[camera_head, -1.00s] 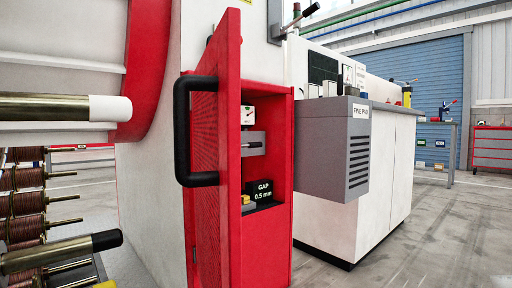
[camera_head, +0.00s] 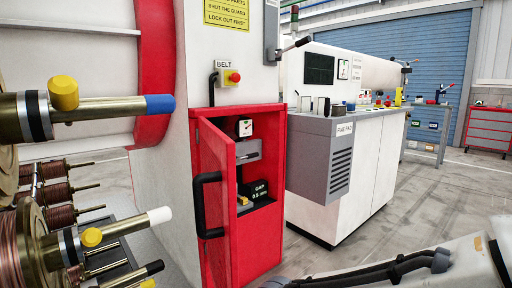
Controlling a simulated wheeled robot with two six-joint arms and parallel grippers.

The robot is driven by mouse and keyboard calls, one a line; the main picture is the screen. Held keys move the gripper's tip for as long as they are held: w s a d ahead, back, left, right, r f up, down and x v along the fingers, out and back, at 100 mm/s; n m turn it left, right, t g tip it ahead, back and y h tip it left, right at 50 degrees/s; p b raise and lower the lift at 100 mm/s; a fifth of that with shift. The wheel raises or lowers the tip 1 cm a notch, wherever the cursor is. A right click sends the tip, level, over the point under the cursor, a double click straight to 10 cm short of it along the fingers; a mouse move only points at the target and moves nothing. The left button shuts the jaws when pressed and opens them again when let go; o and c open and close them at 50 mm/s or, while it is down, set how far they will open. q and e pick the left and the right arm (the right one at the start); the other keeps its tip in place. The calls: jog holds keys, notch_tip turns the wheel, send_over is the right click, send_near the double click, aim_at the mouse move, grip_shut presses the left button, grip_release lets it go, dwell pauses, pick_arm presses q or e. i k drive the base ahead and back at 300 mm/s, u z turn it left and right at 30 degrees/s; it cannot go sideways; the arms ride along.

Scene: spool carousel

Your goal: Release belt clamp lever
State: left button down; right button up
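No lever is labelled as the belt clamp lever. The red cabinet (camera_head: 266,240) stands with its door (camera_head: 215,185) swung open; a black D-shaped handle (camera_head: 203,205) is on the door. Inside are a white dial gauge (camera_head: 244,128), a grey block (camera_head: 248,148) with a small bar, and a black block marked GAP 0.5 mm (camera_head: 260,190). A yellow box labelled BELT (camera_head: 229,78) with a red button is on the wall above. A dark lever (camera_head: 296,45) sticks out from a grey wall box (camera_head: 271,30). Neither of my grippers shows.
Metal spindles with coloured tips (camera_head: 110,106) and copper spools (camera_head: 60,193) jut in from the left. A grey FINE PAD box (camera_head: 320,155) sits right of the cabinet, on a white bench (camera_head: 370,165). My own white arm link crosses the lower right. Floor (camera_head: 430,195) beyond is clear.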

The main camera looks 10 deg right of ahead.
aim_at(238, 159)
jog(key=z, duration=1.3)
jog(key=i, duration=2.2)
jog(key=u, duration=1.15)
